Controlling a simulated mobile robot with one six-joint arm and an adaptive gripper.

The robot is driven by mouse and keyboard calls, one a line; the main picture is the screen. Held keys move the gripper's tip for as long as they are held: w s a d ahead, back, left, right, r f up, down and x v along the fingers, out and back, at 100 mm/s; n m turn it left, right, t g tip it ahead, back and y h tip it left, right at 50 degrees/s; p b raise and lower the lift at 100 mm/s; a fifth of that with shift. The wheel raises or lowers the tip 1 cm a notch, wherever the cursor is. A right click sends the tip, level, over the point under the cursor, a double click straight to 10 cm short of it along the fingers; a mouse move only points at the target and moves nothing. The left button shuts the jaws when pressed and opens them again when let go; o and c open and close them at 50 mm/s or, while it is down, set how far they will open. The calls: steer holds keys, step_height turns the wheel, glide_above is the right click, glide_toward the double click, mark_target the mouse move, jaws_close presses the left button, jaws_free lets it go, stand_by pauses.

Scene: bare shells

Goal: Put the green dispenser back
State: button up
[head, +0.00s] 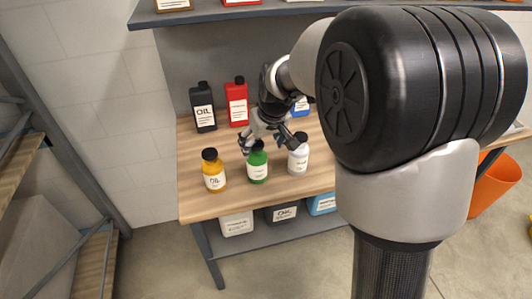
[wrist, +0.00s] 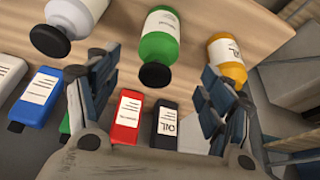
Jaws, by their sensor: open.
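The green dispenser (head: 258,170) stands upright on the wooden shelf board (head: 196,130), between the yellow bottle (head: 214,172) and the white bottle (head: 298,158). It has a black cap and a white label. It also shows at the top middle of the wrist view (wrist: 159,40), its black cap toward me. My gripper (head: 264,143) is open and empty, above and close to the green dispenser's cap. In the wrist view the two fingers (wrist: 154,68) appear on either side of the cap.
Behind stand a black oil can (head: 203,107), a red can (head: 237,103) and a blue can (head: 300,107). An upper shelf (head: 215,12) hangs above. A lower shelf (head: 250,247) holds several containers. The board is clear left of the yellow bottle.

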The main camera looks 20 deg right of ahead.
steer(key=s+r, duration=0.5)
steer(key=s, duration=0.3)
steer(key=s+r, duration=0.4)
steer(key=s, duration=0.4)
steer(key=s+f+m, duration=0.1)
steer(key=s, duration=1.4)
steer(key=shift+s+a+m+h, duration=0.25)
steer(key=shift+s+m+h, duration=0.05)
steer(key=shift+s+m, duration=0.1)
steer(key=shift+f, duration=0.1)
steer(key=shift+c, duration=0.3)
